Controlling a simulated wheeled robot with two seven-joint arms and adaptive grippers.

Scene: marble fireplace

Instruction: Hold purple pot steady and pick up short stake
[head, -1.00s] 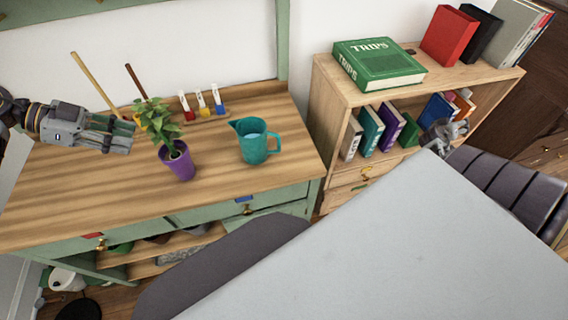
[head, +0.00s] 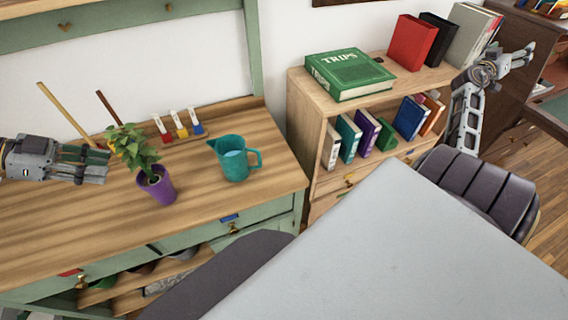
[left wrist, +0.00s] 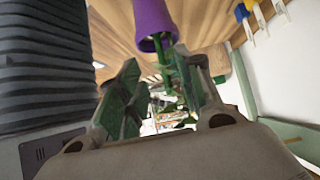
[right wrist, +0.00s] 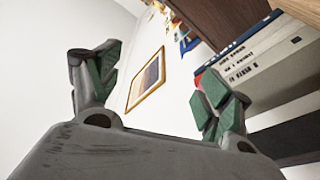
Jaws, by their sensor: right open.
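The purple pot (head: 157,188) stands upright on the wooden counter with a leafy plant (head: 132,147) in it. The short brown stake (head: 109,106) leans behind the plant, its lower end hidden by leaves. A longer tan stake (head: 65,112) leans further left. My left gripper (head: 104,166) is just left of the plant. In the left wrist view, its fingers (left wrist: 155,92) are apart, with the pot (left wrist: 153,18) and stem beyond them; I cannot tell if they touch the plant. My right gripper (head: 530,55) is open and empty, raised right of the bookshelf; its fingers (right wrist: 150,88) point at the wall and books.
A teal pitcher (head: 234,158) stands right of the pot. The bookshelf (head: 305,125) holds books, with a green book (head: 350,74) on top.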

